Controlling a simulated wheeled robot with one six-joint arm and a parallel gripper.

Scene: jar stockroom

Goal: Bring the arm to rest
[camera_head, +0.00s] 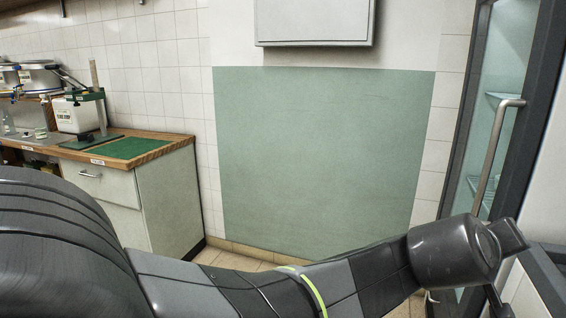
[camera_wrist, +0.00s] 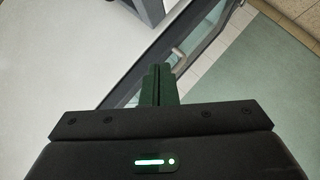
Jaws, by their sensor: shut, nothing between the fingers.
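My gripper (camera_wrist: 160,72) shows in the wrist view, its two dark fingers pressed together with nothing between them. My arm reaches across the lower part of the head view, from the left to the lower right. Its far end is near the tall glass-doored cabinet at the right. In the head view the fingers are not clearly visible. In the wrist view the fingertips appear in front of the cabinet's door handle (camera_wrist: 178,58); I cannot tell the distance between them.
The glass-doored cabinet (camera_head: 462,150) with a metal handle (camera_head: 497,150) stands at the right. A wooden-topped counter (camera_head: 160,150) with a green mat (camera_head: 130,147), a stand (camera_head: 97,95) and a white container (camera_head: 72,117) is at the left. A green wall panel (camera_head: 320,150) fills the middle; tiled floor lies below.

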